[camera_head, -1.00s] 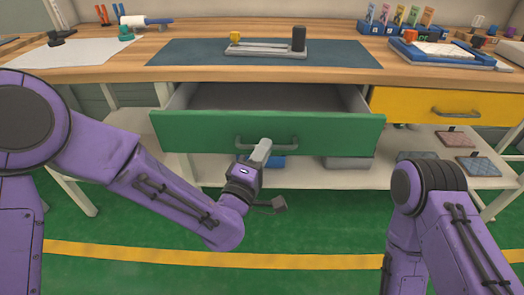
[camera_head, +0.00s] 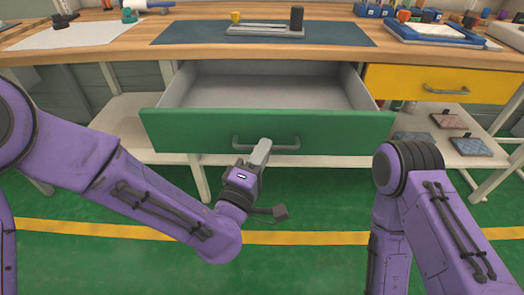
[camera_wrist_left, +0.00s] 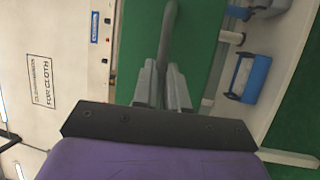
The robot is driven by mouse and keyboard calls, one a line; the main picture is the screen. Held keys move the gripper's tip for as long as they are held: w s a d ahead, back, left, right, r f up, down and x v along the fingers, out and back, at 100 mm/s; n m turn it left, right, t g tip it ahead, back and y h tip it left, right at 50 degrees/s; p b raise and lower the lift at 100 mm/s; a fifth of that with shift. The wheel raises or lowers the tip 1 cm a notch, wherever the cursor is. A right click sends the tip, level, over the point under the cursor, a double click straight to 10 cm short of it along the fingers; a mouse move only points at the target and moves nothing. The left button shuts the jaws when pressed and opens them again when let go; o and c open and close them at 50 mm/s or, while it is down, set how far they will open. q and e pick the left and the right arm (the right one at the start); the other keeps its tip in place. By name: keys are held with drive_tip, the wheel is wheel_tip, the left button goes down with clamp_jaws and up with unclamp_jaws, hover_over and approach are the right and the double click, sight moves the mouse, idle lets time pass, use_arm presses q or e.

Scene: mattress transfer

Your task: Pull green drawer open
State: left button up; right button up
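The green drawer (camera_head: 200,132) under the workbench is pulled out, and its grey, empty-looking inside (camera_head: 262,92) shows. Its grey bar handle (camera_head: 288,148) is on the middle of the front. My left gripper (camera_head: 262,151) is at the left part of this handle. In the left wrist view the handle (camera_wrist_left: 168,30) runs between the two fingers of the left gripper (camera_wrist_left: 163,82), which are closed around it. My right arm comes in at the right, and its gripper is out of view.
A closed yellow drawer (camera_head: 420,87) is right of the green one. The bench top (camera_head: 120,50) holds a dark mat (camera_head: 190,32) and several tools. A lower shelf (camera_head: 130,115) runs below. Green floor with a yellow line lies in front.

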use_arm(q)
drive_tip(key=o, duration=0.4)
drive_tip(key=p+v, duration=0.5)
drive_tip(key=v, duration=0.5)
drive_tip(key=shift+s+a, duration=0.2)
drive_tip(key=shift+a, duration=0.05)
